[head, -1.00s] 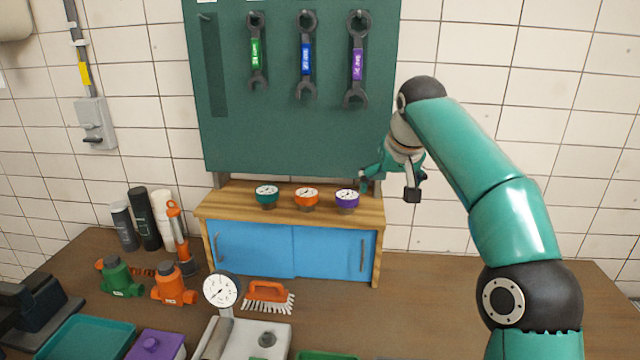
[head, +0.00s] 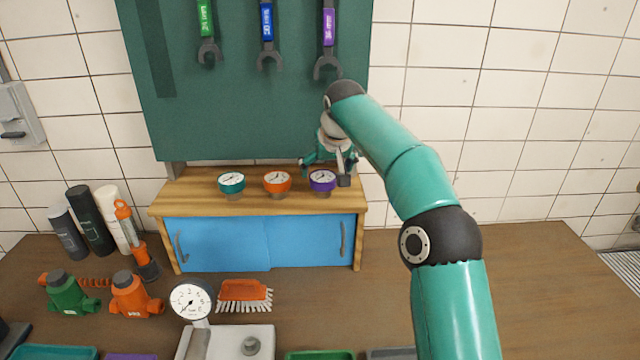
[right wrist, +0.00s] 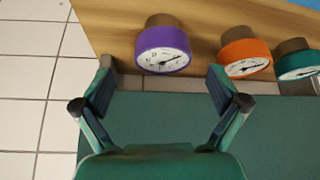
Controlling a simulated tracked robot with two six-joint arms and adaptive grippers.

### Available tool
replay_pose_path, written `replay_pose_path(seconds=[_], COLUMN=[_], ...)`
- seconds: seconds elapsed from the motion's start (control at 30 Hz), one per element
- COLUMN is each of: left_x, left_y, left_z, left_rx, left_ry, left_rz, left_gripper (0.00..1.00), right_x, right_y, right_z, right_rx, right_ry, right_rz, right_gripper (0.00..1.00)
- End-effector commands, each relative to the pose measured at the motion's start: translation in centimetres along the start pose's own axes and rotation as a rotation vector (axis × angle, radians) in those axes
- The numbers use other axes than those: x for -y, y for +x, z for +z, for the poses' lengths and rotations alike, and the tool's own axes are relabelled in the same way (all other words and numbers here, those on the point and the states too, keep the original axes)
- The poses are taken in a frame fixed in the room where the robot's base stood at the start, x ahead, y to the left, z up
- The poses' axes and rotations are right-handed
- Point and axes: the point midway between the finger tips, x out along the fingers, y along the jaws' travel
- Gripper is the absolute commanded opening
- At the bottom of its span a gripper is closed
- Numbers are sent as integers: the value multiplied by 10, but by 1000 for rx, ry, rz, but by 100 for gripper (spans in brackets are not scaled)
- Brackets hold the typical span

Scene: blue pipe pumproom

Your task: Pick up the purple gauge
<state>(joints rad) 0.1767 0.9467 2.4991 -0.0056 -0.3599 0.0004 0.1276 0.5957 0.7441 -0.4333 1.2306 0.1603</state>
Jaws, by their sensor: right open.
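The purple gauge (head: 322,180) stands at the right end of a wooden shelf top, its white dial facing out. My right gripper (head: 328,168) is open and close behind and beside it in the head view. In the right wrist view the purple gauge (right wrist: 163,48) lies ahead of the two spread fingers (right wrist: 163,88), a little beyond their tips and roughly centred between them. Nothing is between the fingers. I do not see my left gripper.
An orange gauge (head: 277,183) and a teal gauge (head: 231,184) stand in a row left of the purple one. The green tool board (head: 240,120) with hanging wrenches rises behind. The wooden cabinet (head: 178,200) has blue doors. A brush (head: 244,291) lies in front.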

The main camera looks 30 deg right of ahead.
Motion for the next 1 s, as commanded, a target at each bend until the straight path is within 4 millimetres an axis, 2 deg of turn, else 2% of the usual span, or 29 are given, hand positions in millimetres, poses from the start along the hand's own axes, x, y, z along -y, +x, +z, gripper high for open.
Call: replay_pose_path(seconds=[0.1, 0.33, 0.6, 0.9, 1.0], left_x=[0, -2, -6, -6, -6], left_y=[-1, -6, -16, -16, -16], left_z=[0, 0, 0, 0, 0], left_rx=[0, -1, -1, -1, -1], left_ry=[0, 0, 0, 0, 0], left_rz=[0, 0, 0, 0, 0], left_gripper=[40, 40, 40, 40, 40], right_x=[-2, 0, 4, 4, 4], right_y=[12, 26, 62, 69, 69], right_z=[0, -1, -3, -3, -3], right_rx=[0, 3, 1, -1, -1], right_ry=[3, 2, 2, 3, 3], right_rz=[1, 2, 2, 1, 1], right_gripper=[97, 97, 97, 97, 82])
